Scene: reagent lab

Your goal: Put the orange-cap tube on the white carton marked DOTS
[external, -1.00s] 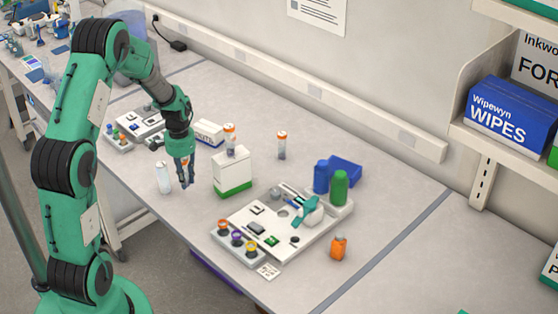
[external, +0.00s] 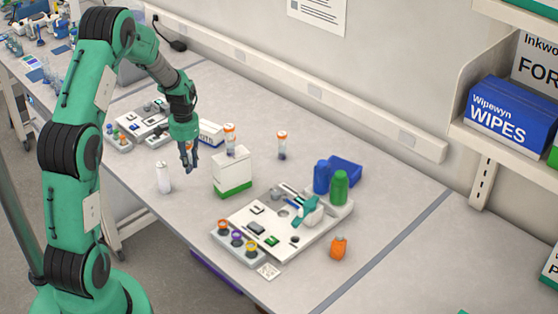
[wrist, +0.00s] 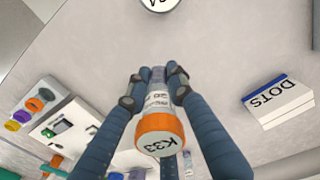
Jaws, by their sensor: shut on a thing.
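My gripper (external: 189,163) is shut on an orange-cap tube (wrist: 158,128), its cap marked K33 facing the wrist camera. It holds the tube above the bench; in the external view the fingers mostly hide it. The white carton marked DOTS (wrist: 278,100), with a blue stripe, lies on the bench to the right of the gripper in the wrist view. In the external view, a low white carton (external: 211,133), apparently the same one, sits just behind the gripper, partly hidden by it.
A white-capped bottle (external: 163,178) stands left of the gripper. A taller white-and-green carton (external: 232,175) stands to the right, with another orange-cap tube (external: 230,138) at its top. A third orange-cap tube (external: 282,145) stands farther right. A white tray (external: 270,243) lies in front.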

